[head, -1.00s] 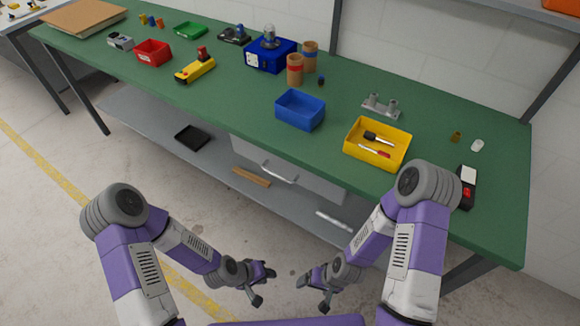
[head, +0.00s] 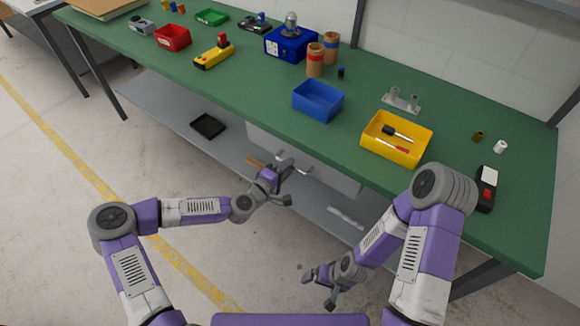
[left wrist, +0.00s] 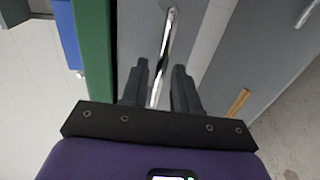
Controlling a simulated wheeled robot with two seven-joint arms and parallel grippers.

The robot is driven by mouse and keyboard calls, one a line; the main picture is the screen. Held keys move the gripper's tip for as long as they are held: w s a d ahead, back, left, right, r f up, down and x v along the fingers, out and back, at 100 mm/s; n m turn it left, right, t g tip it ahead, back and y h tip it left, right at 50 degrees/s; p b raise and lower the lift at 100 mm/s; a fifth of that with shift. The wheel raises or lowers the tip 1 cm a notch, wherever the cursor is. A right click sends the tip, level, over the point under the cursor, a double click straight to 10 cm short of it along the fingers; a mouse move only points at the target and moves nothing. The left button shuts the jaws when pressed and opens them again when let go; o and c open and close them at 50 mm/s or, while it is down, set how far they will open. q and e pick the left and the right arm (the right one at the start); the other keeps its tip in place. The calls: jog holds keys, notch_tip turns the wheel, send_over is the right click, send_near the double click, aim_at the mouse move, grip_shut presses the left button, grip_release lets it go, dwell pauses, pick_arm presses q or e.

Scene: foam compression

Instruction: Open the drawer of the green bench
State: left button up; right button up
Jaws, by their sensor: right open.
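The green bench (head: 240,93) has a pale grey drawer (head: 335,178) under its top. The drawer appears shut. Its silver bar handle (head: 298,164) is partly hidden by my left gripper in the head view. My left gripper (head: 284,184) is in front of the drawer, beside the handle. In the left wrist view, the fingers of my left gripper (left wrist: 162,75) are apart, with the handle (left wrist: 168,38) lying in line with the gap between them; contact cannot be told. My right gripper (head: 322,284) is open and empty, low over the floor.
A grey lower shelf (head: 170,108) under the bench holds a black tray (head: 208,126), a wooden piece (head: 255,163) and a pale bar (head: 346,217). Blue (head: 318,101) and yellow (head: 396,138) bins stand on top. The floor in front is clear.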

pick_arm(q)
jog(key=shift+x, duration=1.05)
jog(key=shift+c, duration=0.3)
grip_shut()
